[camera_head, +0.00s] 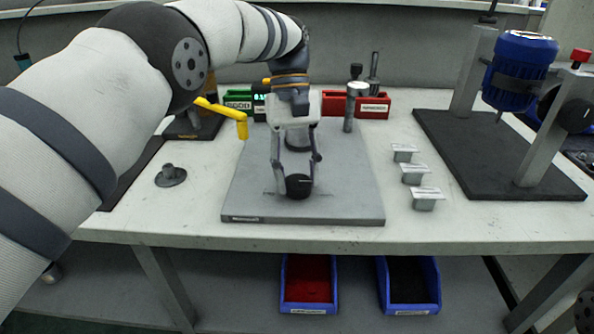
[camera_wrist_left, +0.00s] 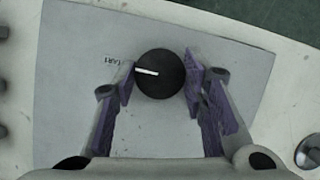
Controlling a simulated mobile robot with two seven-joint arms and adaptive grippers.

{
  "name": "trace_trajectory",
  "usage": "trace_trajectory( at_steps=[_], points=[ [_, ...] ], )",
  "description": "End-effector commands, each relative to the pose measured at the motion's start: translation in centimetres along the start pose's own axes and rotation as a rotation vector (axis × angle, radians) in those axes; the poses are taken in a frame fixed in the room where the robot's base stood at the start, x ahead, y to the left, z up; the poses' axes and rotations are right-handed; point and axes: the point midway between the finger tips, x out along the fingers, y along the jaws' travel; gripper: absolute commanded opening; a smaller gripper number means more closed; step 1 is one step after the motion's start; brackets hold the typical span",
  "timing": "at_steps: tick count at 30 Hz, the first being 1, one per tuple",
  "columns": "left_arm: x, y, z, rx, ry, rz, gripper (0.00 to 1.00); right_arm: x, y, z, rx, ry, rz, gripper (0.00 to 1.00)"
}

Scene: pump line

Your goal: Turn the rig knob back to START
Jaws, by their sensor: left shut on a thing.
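The rig knob (camera_head: 298,186) is a round black knob near the front of the grey rig plate (camera_head: 350,200). In the left wrist view the knob (camera_wrist_left: 165,75) has a white pointer line on its left half, directed left toward a small label (camera_wrist_left: 118,60). The label is partly legible and seems to read START. The line lies slightly below the label. My left gripper (camera_head: 297,176) comes down from above with one finger on each side of the knob, shut on it. In the left wrist view the fingertips (camera_wrist_left: 161,82) flank the knob. My right gripper is not in view.
A yellow lever (camera_head: 225,113) stands left of the plate. Green (camera_head: 238,100) and red (camera_head: 372,107) bins stand behind. Several grey-white small blocks (camera_head: 414,173) stand at the right. A blue motor (camera_head: 520,70) hangs on a stand farther right. A grey round part (camera_head: 170,176) lies left.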

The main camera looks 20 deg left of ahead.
Motion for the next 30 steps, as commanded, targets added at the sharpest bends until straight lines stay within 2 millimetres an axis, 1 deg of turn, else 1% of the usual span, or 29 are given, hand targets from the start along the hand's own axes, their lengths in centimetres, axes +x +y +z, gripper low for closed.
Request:
trace_trajectory(
  at_steps=[7,8,9,10,11,19,22,23,25,27,30],
  points=[
    [0.1,0.0,0.0,-0.001,-0.004,-0.001,0.11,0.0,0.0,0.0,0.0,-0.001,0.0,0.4],
    [0.1,0.0,0.0,-0.001,-0.004,-0.002,0.41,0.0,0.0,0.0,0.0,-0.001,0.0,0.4],
    [0.1,0.0,0.0,-0.001,-0.003,-0.002,0.5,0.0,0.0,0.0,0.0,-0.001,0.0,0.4],
    [0.1,0.0,0.0,-0.001,-0.003,-0.002,0.57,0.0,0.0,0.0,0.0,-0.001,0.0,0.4],
    [0.1,0.0,0.0,-0.001,-0.003,-0.001,0.59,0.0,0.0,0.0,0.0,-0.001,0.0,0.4],
    [0.1,0.0,0.0,0.003,-0.001,-0.002,0.59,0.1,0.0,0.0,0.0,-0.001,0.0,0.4],
    [0.5,0.1,-0.2,0.069,-0.002,-0.032,0.59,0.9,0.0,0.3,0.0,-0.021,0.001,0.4],
    [0.7,0.2,-0.3,0.111,-0.004,-0.05,0.59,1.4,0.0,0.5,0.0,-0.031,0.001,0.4],
    [1.1,0.3,-0.5,0.248,-0.006,-0.108,0.59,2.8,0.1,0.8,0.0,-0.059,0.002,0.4],
    [1.2,0.5,-0.4,0.417,-0.008,-0.179,0.59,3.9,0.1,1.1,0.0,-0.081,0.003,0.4],
    [0.6,0.5,0.0,0.652,-0.005,-0.278,0.59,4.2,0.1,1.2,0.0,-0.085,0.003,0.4]
  ],
)
